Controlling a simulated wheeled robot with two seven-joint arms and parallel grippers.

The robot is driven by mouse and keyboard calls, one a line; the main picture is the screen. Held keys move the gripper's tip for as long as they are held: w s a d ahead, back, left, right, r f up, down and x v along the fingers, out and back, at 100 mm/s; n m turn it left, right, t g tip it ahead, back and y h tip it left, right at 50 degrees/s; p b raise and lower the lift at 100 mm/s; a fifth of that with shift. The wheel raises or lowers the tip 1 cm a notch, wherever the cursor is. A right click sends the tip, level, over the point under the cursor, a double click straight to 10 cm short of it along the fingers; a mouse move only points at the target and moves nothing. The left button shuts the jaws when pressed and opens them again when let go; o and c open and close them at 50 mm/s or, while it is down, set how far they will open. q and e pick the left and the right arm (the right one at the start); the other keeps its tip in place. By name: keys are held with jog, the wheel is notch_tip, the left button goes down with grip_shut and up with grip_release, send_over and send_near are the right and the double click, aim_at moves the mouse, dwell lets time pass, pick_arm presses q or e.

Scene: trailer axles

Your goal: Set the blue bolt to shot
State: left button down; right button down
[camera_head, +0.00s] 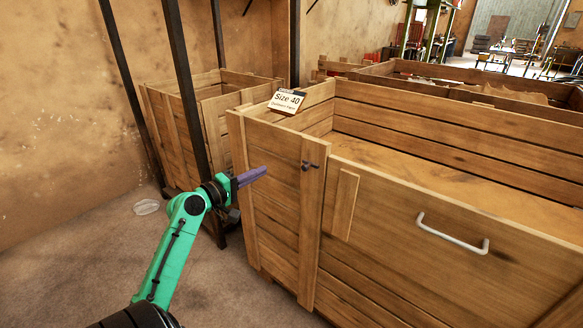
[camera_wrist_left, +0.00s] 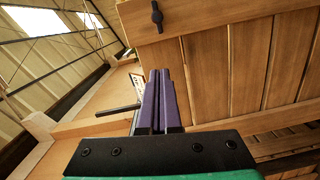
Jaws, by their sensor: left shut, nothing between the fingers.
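A small dark bolt with a knob (camera_head: 309,165) sits on the upright board at the front of the wooden crate. It also shows in the left wrist view at the top (camera_wrist_left: 157,16). It looks dark grey, and I cannot make out a blue colour. My left gripper (camera_head: 262,172), with purple fingers, is shut and empty. It is to the left of the bolt in the head view, apart from it. In the left wrist view the shut fingers (camera_wrist_left: 160,75) point toward the wooden boards below the bolt. My right gripper is not in view.
The crate (camera_head: 410,215) has a light metal handle (camera_head: 452,236) on its front and a "Size 40" card (camera_head: 286,101) on its top corner. Another crate (camera_head: 175,140) and dark posts (camera_head: 183,80) stand behind my left arm. The floor (camera_head: 90,250) at left is mostly clear.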

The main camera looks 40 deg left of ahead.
aim_at(315, 166)
pick_arm(q)
jog(key=w+d+p, duration=0.1)
jog(key=w, duration=0.2)
jog(key=w+d+p, duration=0.1)
jog(key=w+p, duration=0.1)
jog(key=w, duration=0.1)
jog(key=w+d+p, duration=0.1)
jog(key=w, duration=0.2)
jog(key=shift+d+f, duration=0.4)
jog(key=shift+d, duration=0.3)
jog(key=shift+w+a+f, duration=0.1)
jog(key=d+p, duration=0.3)
jog(key=d, duration=0.1)
jog(key=shift+d, duration=0.1)
